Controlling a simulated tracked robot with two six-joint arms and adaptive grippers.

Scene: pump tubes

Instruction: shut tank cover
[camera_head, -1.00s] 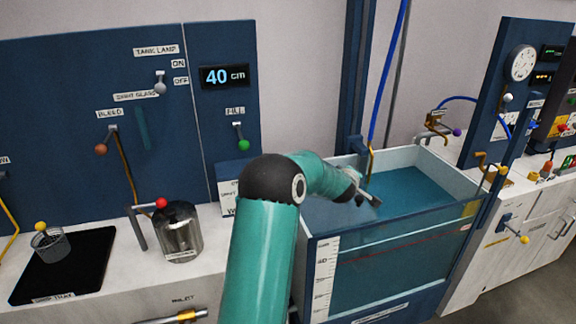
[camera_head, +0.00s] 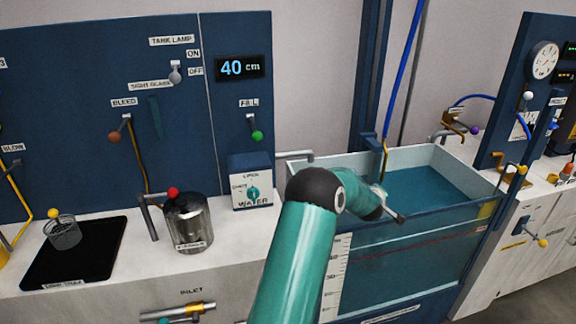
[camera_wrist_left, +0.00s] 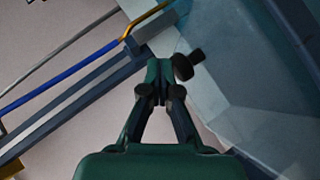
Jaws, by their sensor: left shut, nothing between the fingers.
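The tank (camera_head: 420,244) is a glass box with blue edges, holding blue-green water (camera_head: 425,190). The water surface shows from above, and I cannot clearly make out a separate cover in the head view. My left gripper (camera_head: 400,218) is shut and empty, at the upper front rim of the tank. I cannot tell whether it touches the rim. In the left wrist view the gripper (camera_wrist_left: 170,68) points at a pale edge beside a translucent bluish pane (camera_wrist_left: 265,85); whether this pane is the cover is unclear. My arm hides the tank's left front corner. My right gripper is out of view.
A dark blue post (camera_head: 371,75) and a blue hose (camera_head: 405,48) stand behind the tank. A white counter (camera_head: 525,240) with valves stands at right.

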